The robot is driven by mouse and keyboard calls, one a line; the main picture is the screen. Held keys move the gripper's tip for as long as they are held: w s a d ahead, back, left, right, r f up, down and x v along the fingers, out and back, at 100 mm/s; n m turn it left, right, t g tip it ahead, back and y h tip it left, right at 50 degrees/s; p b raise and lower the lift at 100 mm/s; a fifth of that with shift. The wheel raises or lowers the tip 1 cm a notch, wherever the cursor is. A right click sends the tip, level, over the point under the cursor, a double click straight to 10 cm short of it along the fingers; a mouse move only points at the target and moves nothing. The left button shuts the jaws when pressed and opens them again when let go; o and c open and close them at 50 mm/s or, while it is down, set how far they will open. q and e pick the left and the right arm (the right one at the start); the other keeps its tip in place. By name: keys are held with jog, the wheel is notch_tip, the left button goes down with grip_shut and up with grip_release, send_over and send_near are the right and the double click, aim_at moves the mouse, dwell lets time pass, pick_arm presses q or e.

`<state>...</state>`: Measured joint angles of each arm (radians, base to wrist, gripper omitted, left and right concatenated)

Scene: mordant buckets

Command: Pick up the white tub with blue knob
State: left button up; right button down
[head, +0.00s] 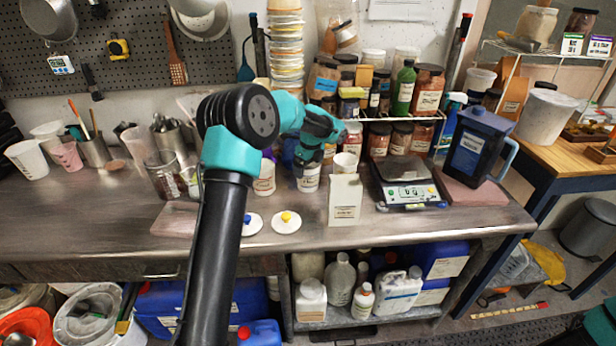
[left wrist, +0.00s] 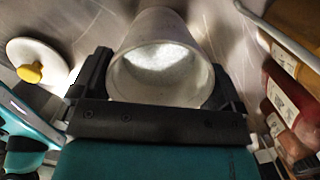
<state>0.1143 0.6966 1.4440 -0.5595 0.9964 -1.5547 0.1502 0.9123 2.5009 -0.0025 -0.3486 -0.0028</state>
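A lid with a blue knob (head: 251,223) lies flat on the workbench, partly hidden by my left arm. A white lid with a yellow knob (head: 286,221) lies beside it and also shows in the left wrist view (left wrist: 30,70). An open-topped white tub (head: 308,180) is under my left gripper (head: 309,168), with no knob on it. In the left wrist view, this tub (left wrist: 160,75) is pale inside and fills the space between my left fingers (left wrist: 162,80). Whether both fingers press on it is unclear. Another white tub (head: 264,180) stands to its left. My right gripper is not in view.
A white carton (head: 345,200) stands just right of the gripped area, with a scale (head: 405,185) and a dark blue jug (head: 480,145) beyond. Jars on a wire rack (head: 400,115) stand behind. Front of the bench around the lids is mostly clear.

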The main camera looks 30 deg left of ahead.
pick_arm(q)
jog(key=shift+c, duration=1.2)
jog(key=shift+r, duration=0.15)
notch_tip(320, 180, up, 10)
